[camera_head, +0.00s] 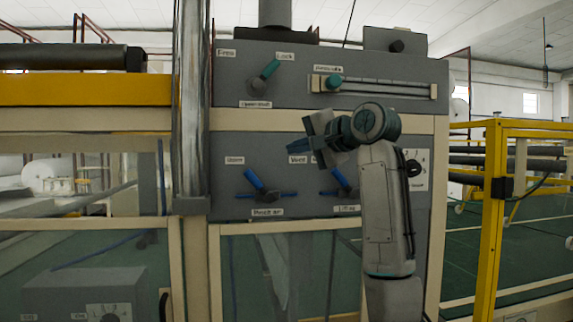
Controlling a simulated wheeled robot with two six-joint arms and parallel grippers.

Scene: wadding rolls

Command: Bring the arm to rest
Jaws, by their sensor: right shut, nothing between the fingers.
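My right arm rises from the bottom right of the head view, in front of the grey control panel (290,130). My right gripper (312,143) is at the end of that arm, pointing left, and is shut and empty. It appears in front of the panel's middle, above the lower blue levers; I cannot tell whether it touches the panel. My left gripper is not in view.
A teal lever (270,68) and a slider with a teal knob (333,83) are on the upper panel. Below are blue levers (254,180) (341,180). A metal post (190,110) stands left, a yellow frame (495,170) right.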

